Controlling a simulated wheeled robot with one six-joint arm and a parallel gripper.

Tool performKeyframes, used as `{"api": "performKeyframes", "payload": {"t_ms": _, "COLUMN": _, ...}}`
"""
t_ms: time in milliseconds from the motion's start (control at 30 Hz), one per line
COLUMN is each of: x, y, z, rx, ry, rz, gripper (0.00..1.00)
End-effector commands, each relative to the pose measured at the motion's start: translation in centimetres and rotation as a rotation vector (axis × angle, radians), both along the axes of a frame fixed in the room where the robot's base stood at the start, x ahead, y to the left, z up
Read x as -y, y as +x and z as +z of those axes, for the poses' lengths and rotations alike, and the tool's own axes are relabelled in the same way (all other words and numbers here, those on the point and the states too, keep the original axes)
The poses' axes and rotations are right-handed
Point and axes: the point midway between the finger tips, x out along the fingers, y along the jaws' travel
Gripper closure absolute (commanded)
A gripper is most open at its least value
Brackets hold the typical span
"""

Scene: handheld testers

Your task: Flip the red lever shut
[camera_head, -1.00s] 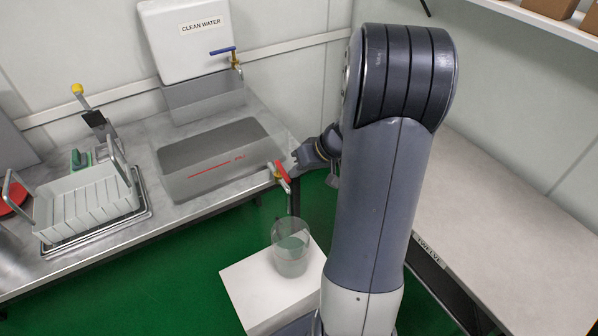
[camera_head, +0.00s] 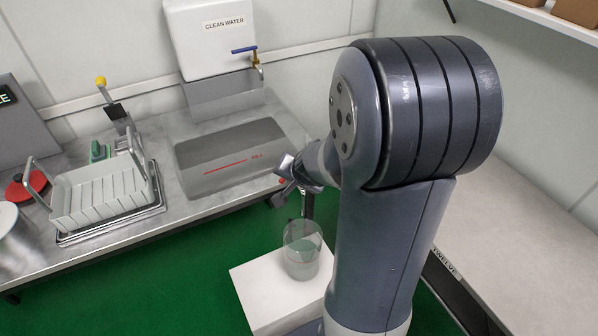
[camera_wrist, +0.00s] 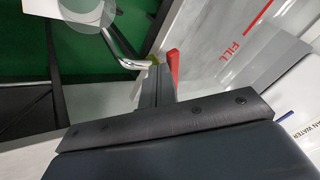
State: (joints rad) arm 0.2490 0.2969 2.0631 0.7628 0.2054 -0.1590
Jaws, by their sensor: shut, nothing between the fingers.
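The red lever (camera_wrist: 173,68) shows in the wrist view, just beside the fingertips of my gripper (camera_wrist: 157,84); I cannot tell whether they touch. The lever belongs to a tap with a bent silver spout (camera_wrist: 122,47). In the head view, only a speck of red (camera_head: 282,181) shows, with the rest of the lever hidden behind my gripper (camera_head: 280,185). My gripper is shut and empty at the front edge of the sink. A clear glass container (camera_head: 302,248) stands below the tap on a white block.
A sink basin marked FILL (camera_head: 235,160) is set in the steel counter. A clean-water tank (camera_head: 212,35) with a blue-handled tap (camera_head: 255,55) stands behind. A dish rack (camera_head: 103,195) is at left, and a pale worktop (camera_head: 520,235) at right.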

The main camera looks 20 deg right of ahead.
Motion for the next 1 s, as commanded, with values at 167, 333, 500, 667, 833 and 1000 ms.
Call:
{"api": "performKeyframes", "payload": {"t_ms": 167, "x": -0.5, "y": 0.3, "z": 0.0, "rx": -0.002, "ry": 0.002, "rz": -0.015, "gripper": 1.00}}
{"api": "performKeyframes", "payload": {"t_ms": 333, "x": -1.0, "y": 0.7, "z": 0.5, "rx": -0.010, "ry": 0.007, "rz": -0.079, "gripper": 1.00}}
{"api": "performKeyframes", "payload": {"t_ms": 500, "x": -1.4, "y": 1.0, "z": 0.7, "rx": -0.013, "ry": 0.008, "rz": -0.197, "gripper": 1.00}}
{"api": "performKeyframes", "payload": {"t_ms": 667, "x": -1.7, "y": 1.2, "z": 0.6, "rx": -0.007, "ry": 0.005, "rz": -0.293, "gripper": 1.00}}
{"api": "performKeyframes", "payload": {"t_ms": 833, "x": -2.0, "y": 1.5, "z": 0.4, "rx": -0.003, "ry": 0.003, "rz": -0.365, "gripper": 1.00}}
{"api": "performKeyframes", "payload": {"t_ms": 1000, "x": -1.9, "y": 1.5, "z": -0.1, "rx": 0.000, "ry": 0.004, "rz": -0.372, "gripper": 1.00}}
